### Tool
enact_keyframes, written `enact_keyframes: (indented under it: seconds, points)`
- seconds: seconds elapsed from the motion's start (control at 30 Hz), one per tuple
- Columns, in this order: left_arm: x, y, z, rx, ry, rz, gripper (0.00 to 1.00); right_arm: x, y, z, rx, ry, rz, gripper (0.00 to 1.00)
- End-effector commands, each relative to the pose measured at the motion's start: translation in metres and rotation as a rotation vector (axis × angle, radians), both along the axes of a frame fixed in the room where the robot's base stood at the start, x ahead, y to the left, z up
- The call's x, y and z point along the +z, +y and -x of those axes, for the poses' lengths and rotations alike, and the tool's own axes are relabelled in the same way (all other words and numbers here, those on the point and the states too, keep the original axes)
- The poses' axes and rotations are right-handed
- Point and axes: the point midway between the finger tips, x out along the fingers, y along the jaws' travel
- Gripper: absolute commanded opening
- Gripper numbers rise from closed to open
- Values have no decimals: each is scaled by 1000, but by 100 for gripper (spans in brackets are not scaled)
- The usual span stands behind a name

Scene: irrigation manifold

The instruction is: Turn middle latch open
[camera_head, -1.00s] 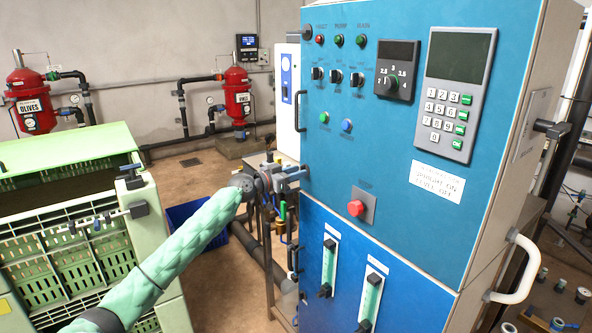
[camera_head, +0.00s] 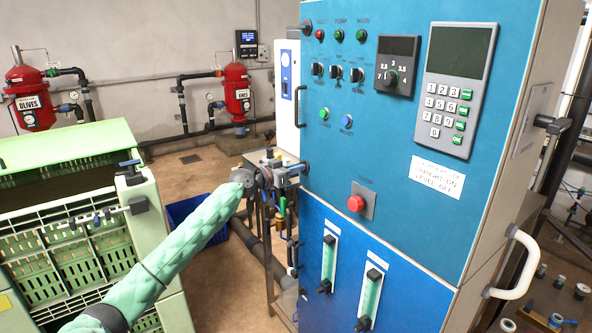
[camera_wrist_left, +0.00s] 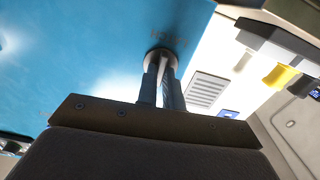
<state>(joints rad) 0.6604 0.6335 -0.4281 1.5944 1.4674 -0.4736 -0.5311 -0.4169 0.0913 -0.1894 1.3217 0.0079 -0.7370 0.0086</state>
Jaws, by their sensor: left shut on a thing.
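The middle latch shows in the left wrist view as a round grey base with a pale metal lever (camera_wrist_left: 160,72) on the blue cabinet face, under a partly readable label. My left gripper (camera_wrist_left: 161,88) is shut on this lever, one finger on each side. In the head view my left gripper (camera_head: 303,168) reaches the left edge of the blue cabinet (camera_head: 390,180), and it hides the latch there. The latch's exact turn angle cannot be told. My right gripper is not in view.
Black handles (camera_head: 300,106) stick out on the cabinet's left edge above and below the gripper. A red button (camera_head: 356,203) and two flow gauges sit lower on the face. A green crate (camera_head: 75,190) stands at left. Pipes and a blue bin (camera_head: 185,212) lie behind my arm.

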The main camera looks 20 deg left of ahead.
Motion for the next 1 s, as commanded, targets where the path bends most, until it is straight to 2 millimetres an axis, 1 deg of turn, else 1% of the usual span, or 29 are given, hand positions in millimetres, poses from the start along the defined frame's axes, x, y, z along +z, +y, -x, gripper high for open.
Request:
enact_keyframes:
  seconds: [0.07,0.13,0.2,0.5,0.77,1.0]
  points:
    - [-2,0,0,0,23,31,0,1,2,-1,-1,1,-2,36]
    - [-1,0,0,1,48,66,0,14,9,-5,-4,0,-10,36]
    - [-2,0,-1,1,82,108,0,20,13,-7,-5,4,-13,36]
    - [-1,1,-1,1,253,329,0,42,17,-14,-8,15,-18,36]
    - [0,2,-2,2,404,523,0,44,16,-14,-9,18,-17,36]
    - [1,3,-2,1,546,704,0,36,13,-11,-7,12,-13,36]
